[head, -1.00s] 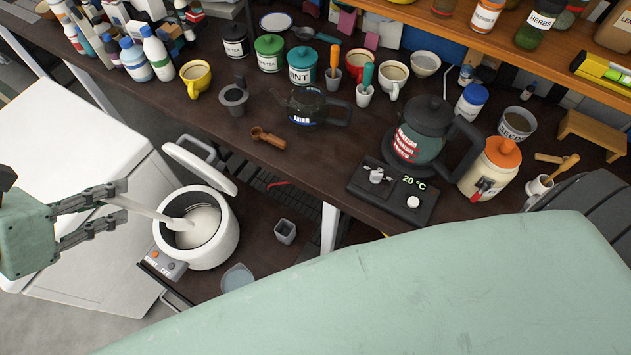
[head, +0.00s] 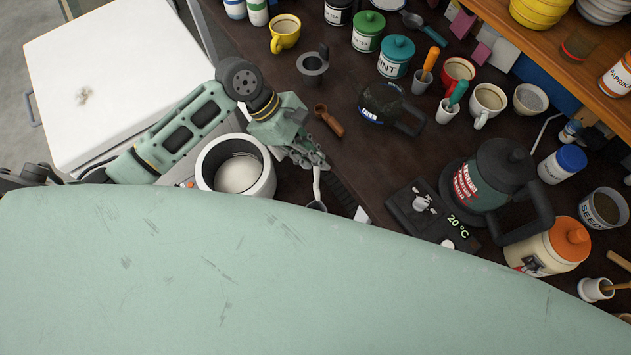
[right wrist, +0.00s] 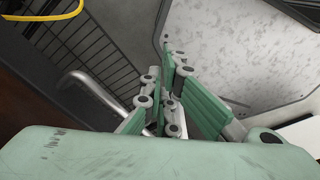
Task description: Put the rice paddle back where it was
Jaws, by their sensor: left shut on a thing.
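In the head view my left gripper (head: 318,165) is shut on the rice paddle (head: 317,186), gripping its pale handle. The paddle points down beyond the fingers, to the right of the white rice cooker (head: 264,182). Its lower end is by a small grey cup, but the view is too small to tell whether it is inside. The cooker is open on top with white rice visible, and my arm hides its lid. In the right wrist view my right gripper (right wrist: 168,95) has its fingers close together, with nothing seen between them.
A brown-handled scoop (head: 329,121) lies on the dark counter, near a glass teapot (head: 383,103). A kettle (head: 490,178) stands farther right. A white cabinet (head: 110,70) is at left. My pale green body covers the lower picture. A metal rail (right wrist: 92,88) shows in the right wrist view.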

